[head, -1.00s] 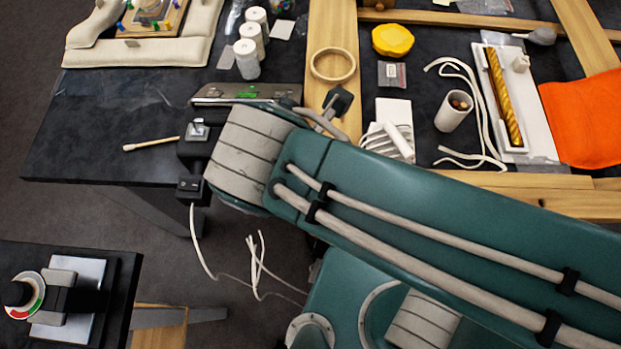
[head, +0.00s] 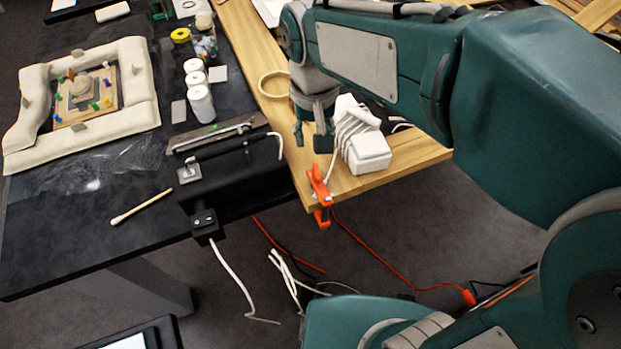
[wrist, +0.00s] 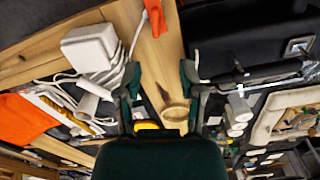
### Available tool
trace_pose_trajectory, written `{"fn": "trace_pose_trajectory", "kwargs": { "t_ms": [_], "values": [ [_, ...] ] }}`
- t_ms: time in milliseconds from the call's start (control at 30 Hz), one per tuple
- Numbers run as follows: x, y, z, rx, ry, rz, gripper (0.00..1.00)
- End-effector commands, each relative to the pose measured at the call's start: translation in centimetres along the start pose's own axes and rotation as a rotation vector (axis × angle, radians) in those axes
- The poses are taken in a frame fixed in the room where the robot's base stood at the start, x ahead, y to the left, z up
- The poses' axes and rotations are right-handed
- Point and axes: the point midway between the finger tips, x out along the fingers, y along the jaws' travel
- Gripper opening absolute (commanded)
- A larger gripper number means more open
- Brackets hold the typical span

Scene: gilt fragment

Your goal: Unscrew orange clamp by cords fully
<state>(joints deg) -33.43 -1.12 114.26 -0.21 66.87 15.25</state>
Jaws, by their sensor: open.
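The orange clamp (head: 320,192) sits on the front edge of the wooden plank, its lower part hanging below the edge. It shows at the top of the wrist view (wrist: 155,17). A white block wrapped in white cords (head: 362,145) stands just right of it in the head view; the wrist view shows the block and cords (wrist: 92,48) at upper left. My gripper (head: 311,138) points down over the plank, behind the clamp in the head view and apart from it. In the wrist view its two fingers (wrist: 160,85) are spread with nothing held between them.
A wooden ring (head: 273,84) lies on the plank behind my gripper. A black case with a metal bar (head: 232,165) stands left of the clamp on the dark table. White bottles (head: 199,100) stand farther back. Orange cable (head: 400,286) and white cords hang or lie below the edge.

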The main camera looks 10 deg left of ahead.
Motion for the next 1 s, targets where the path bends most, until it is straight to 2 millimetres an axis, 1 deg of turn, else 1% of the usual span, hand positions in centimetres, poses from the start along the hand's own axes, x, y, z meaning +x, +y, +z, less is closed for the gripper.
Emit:
{"fn": "trace_pose_trajectory", "kwargs": {
  "t_ms": [67, 167, 267, 500, 600, 700, 833, 1000],
  "values": [
    [0.1, 0.4, -0.2, 0.036, -0.001, -0.006, 0.5],
    [0.8, 0.6, -0.1, 0.039, -0.003, -0.007, 0.5],
    [2.4, 0.6, 0.0, 0.037, -0.005, -0.006, 0.5],
    [7.0, 0.1, -0.1, 0.033, -0.006, -0.002, 0.5],
    [8.6, 0.1, -0.1, 0.033, -0.005, -0.002, 0.5],
    [9.8, 0.1, -0.2, 0.032, -0.004, -0.002, 0.5],
    [10.7, 0.2, -0.1, 0.032, -0.002, -0.004, 0.5],
    [10.8, 0.3, -0.1, 0.032, 0.0, -0.005, 0.5]
  ]
}}
